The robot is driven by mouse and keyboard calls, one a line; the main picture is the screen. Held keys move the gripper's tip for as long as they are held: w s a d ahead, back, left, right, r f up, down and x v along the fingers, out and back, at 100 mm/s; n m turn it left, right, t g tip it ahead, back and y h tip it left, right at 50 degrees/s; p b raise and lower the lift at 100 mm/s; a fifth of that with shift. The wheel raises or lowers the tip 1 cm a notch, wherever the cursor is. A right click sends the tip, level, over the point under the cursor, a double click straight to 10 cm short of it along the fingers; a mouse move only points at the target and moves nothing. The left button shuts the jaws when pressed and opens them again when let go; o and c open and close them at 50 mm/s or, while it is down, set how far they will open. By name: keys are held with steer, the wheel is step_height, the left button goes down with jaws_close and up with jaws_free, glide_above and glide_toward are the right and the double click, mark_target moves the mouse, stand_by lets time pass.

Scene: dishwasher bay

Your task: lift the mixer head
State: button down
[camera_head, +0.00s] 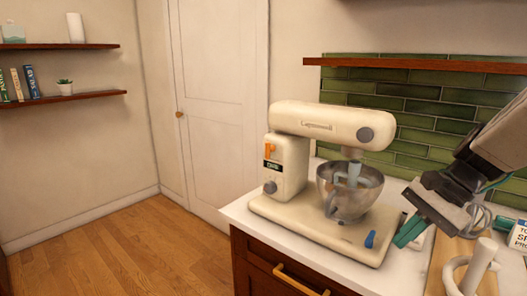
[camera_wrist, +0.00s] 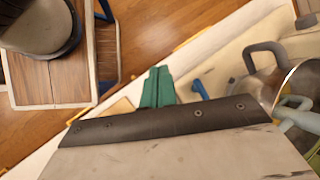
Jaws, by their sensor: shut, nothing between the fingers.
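A cream stand mixer stands on the white counter in the head view. Its mixer head (camera_head: 330,124) is level, down over the steel bowl (camera_head: 348,190), with the beater inside the bowl. The bowl also shows at the right edge of the wrist view (camera_wrist: 292,88). A blue lever (camera_head: 370,239) sits on the mixer base (camera_head: 322,228). My gripper (camera_head: 408,232) is to the right of the mixer base, apart from the head. Its teal fingers (camera_wrist: 157,88) are together and empty in the wrist view, left of the blue lever (camera_wrist: 201,89).
A white mug-like item (camera_head: 478,266) stands on a wooden board (camera_head: 441,262) right of the mixer. A labelled box (camera_head: 518,234) is at the right edge. A wooden shelf (camera_head: 420,65) runs above the green tiles. The floor to the left is clear.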

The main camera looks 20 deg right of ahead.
steer(key=w+d+r+m+t+y, duration=0.1)
steer(key=w+d+r+m+t, duration=0.35)
steer(key=d+m, duration=0.25)
steer(key=w+d+r+m+t+y, duration=0.1)
steer(key=w+d+r+m+t, duration=0.3)
steer(key=d+m, duration=0.3)
steer(key=w+a, duration=0.5)
steer(key=w, duration=0.1)
steer(key=shift+w+a+t, duration=0.2)
steer(key=shift+w+t, duration=0.1)
steer(key=shift+t, duration=0.15)
steer(key=shift+r, duration=0.2)
